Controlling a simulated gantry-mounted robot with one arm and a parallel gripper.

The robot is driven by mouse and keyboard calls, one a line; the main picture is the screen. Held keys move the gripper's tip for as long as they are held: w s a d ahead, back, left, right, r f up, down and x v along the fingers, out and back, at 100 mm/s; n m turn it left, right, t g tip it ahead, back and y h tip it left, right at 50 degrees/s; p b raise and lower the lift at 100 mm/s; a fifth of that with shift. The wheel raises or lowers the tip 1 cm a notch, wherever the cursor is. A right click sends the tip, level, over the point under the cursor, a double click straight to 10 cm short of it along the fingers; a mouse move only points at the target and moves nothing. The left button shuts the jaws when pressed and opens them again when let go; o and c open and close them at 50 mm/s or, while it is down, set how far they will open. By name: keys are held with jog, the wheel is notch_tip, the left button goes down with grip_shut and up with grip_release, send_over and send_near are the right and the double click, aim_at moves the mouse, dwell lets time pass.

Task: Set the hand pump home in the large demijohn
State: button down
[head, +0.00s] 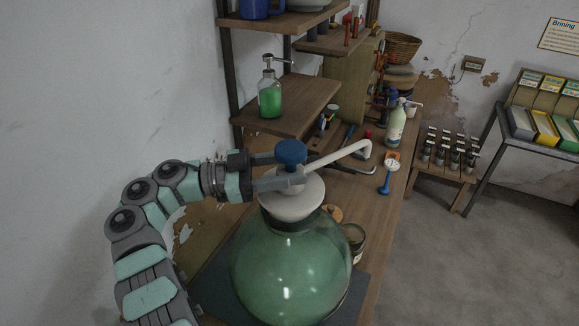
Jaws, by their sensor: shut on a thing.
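The large demijohn (290,268) is a round green glass vessel standing upright at the front of the bench. The hand pump has a blue knob (290,152), a white spout (338,155) pointing right and a wide white collar (291,200). The collar is over the demijohn's mouth and hides the neck. I cannot tell whether it sits fully down or slightly above. My gripper (290,180) comes from the left and is shut on the hand pump, just under the blue knob. The pump looks about upright.
A dark mat (213,290) lies under the demijohn. A small jar (354,240) stands close at its right. A blue-handled scoop (386,178), a white bottle (396,124) and tools lie farther back. A shelf with a green soap bottle (269,95) overhangs behind my gripper.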

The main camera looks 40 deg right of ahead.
jog(key=shift+f+b, duration=1.9)
jog(key=shift+f, duration=0.05)
dwell(1.7)
jog(key=c, duration=0.5)
grip_release()
notch_tip(320, 180, up, 20)
jog(key=b, duration=0.1)
